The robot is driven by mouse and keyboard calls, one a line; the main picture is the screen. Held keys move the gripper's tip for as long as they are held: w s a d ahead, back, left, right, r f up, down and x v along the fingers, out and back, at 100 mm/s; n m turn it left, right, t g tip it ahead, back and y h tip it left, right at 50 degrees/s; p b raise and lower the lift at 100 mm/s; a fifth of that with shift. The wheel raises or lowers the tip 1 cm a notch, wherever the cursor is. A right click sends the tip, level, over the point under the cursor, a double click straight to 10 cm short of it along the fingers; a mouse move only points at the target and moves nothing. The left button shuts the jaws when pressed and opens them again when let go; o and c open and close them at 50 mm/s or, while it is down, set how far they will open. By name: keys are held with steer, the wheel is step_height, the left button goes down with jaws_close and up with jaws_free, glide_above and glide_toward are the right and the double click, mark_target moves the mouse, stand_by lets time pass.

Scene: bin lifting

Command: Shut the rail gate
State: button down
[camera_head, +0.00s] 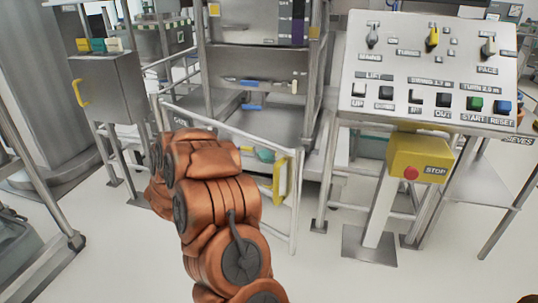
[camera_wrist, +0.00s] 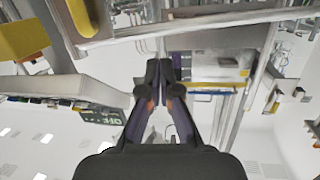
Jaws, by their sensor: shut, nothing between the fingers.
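The rail gate (camera_head: 296,205) is a grey tubular frame with a yellow plate (camera_head: 280,180) near its right upright, in the head view just right of my arm. Its top rail slants from upper left down to the right; my arm hides much of its lower left part. I cannot tell how far it stands from its post. In the wrist view, my gripper (camera_wrist: 159,68) points forward with its fingers together and empty. A grey rail (camera_wrist: 190,27) crosses beyond the fingertips, with a yellow piece (camera_wrist: 82,16) at upper left. In the head view my gripper is hidden behind my arm.
A control panel (camera_head: 428,75) with knobs and buttons stands at right, above a yellow stop box (camera_head: 420,158). A grey cabinet (camera_head: 112,88) with a yellow handle stands at left. A metal machine frame (camera_head: 256,75) is behind the gate. Pale floor (camera_head: 340,275) is open at front right.

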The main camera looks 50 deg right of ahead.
mark_target(274, 148)
steer(key=s+d+g, duration=0.1)
steer(key=d, duration=0.4)
steer(key=s+d+g+h+b, duration=0.1)
steer(key=s+d, duration=0.1)
steer(key=d, duration=0.4)
steer(key=s+d+m+g+b, duration=0.1)
steer(key=s+d, duration=0.1)
steer(key=d, duration=0.3)
steer(key=shift+s+d+f+h, duration=0.1)
steer(key=shift+d+f+h, duration=0.05)
steer(key=shift+d+h, duration=0.15)
